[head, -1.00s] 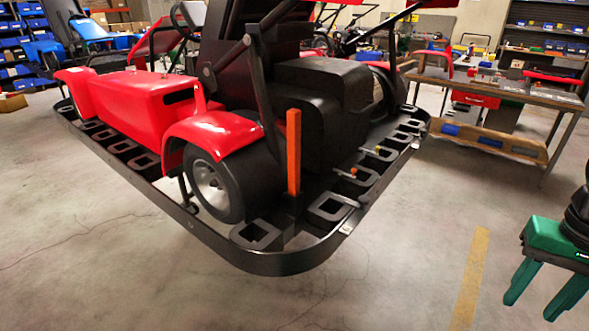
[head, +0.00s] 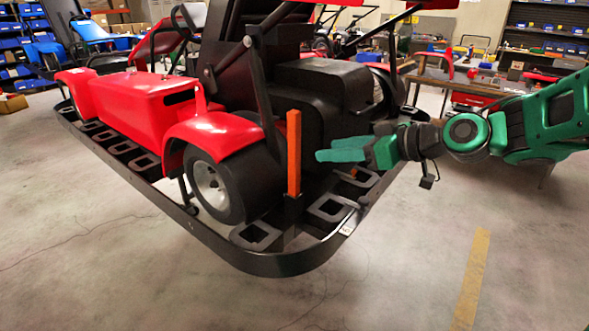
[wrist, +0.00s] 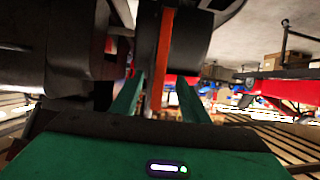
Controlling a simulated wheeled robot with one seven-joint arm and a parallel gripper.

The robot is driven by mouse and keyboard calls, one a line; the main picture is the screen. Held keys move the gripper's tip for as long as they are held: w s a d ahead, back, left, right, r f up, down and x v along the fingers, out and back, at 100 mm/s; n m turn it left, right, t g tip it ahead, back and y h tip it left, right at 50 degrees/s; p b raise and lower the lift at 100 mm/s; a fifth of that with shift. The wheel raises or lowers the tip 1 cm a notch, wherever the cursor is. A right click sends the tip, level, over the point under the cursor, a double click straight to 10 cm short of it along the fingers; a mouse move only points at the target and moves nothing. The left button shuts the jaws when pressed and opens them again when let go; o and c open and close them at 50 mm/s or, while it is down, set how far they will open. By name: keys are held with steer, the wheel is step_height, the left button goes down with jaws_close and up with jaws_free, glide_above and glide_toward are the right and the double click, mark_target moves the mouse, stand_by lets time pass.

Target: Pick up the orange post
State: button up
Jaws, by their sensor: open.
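The orange post (head: 294,152) stands upright in a black socket at the near corner of the kart's bumper, beside the rear wheel. My green gripper (head: 322,156) reaches in from the right at about the upper-middle height of the post. Its fingertips point left toward the post, with a small gap in the head view. In the wrist view the orange post (wrist: 162,58) runs up the picture between the two green fingers of my gripper (wrist: 156,95), which are apart. Nothing is held.
The red and black kart (head: 130,105) fills the middle, with its black bumper frame (head: 270,264) and its wheel (head: 213,187) close to the post. A workbench (head: 430,78) stands behind at the right. The floor in front is clear.

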mark_target(299, 150)
steer(key=shift+r+x, duration=0.15)
steer(key=shift+x, duration=2.3)
steer(key=shift+r+x, duration=0.1)
steer(key=shift+x, duration=2.35)
steer(key=shift+a, duration=0.15)
jaws_close()
